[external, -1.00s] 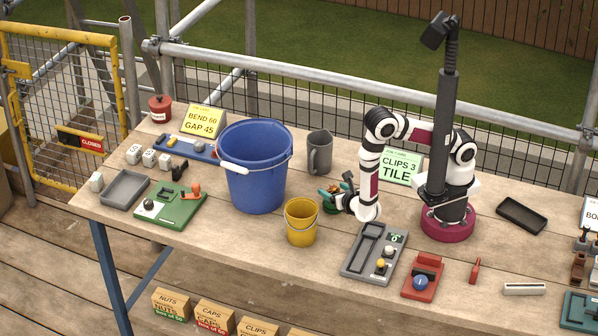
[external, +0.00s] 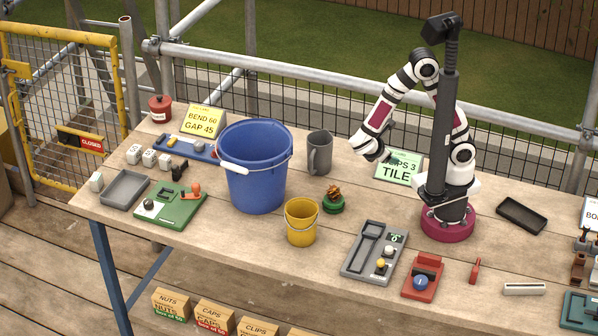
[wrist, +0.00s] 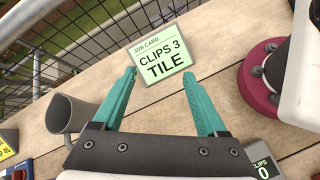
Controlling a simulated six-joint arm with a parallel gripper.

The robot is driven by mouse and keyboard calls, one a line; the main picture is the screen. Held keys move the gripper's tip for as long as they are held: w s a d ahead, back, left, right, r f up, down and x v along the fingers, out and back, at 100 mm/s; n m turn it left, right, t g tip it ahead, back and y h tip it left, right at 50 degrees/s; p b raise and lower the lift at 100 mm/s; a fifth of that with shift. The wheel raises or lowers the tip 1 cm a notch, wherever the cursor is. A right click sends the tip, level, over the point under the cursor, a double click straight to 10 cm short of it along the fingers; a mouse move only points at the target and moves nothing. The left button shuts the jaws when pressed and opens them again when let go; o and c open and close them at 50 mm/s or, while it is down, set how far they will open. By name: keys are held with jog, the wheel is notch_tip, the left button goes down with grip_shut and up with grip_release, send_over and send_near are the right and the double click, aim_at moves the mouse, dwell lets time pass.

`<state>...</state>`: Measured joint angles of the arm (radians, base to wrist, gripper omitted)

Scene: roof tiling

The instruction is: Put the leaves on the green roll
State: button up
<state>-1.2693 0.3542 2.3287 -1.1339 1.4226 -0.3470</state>
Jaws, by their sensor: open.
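The green roll (external: 333,207) stands on the bench right of the yellow bucket. The brown leaves (external: 333,191) sit on top of it in a small heap. My gripper (wrist: 165,98) is open and empty in the wrist view, its two teal fingers spread toward the green job card. In the external view the gripper is raised above the bench, well up and right of the leaves, partly in front of the green card. The roll and leaves are outside the wrist view.
A grey mug (external: 319,153), a yellow bucket (external: 301,222) and a large blue bucket (external: 254,180) stand left of the roll. A grey clip device (external: 374,252) lies in front. The green job card (external: 399,167) stands behind. Bare bench lies right of the roll.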

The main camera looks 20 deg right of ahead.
jog(key=s+d+r+m+g+y, duration=0.3)
jog(key=d+m+y, duration=0.1)
jog(key=m, duration=0.8)
jog(key=s+d+r+m+g+y, duration=0.2)
jog(key=d+m+y, duration=0.3)
jog(key=m, duration=0.8)
jog(key=shift+s+d+r+m+g+y, duration=0.2)
jog(key=shift+s+r+m+g+y, duration=0.15)
jog(key=shift+r+g+y, duration=0.35)
jog(key=shift+r, duration=0.15)
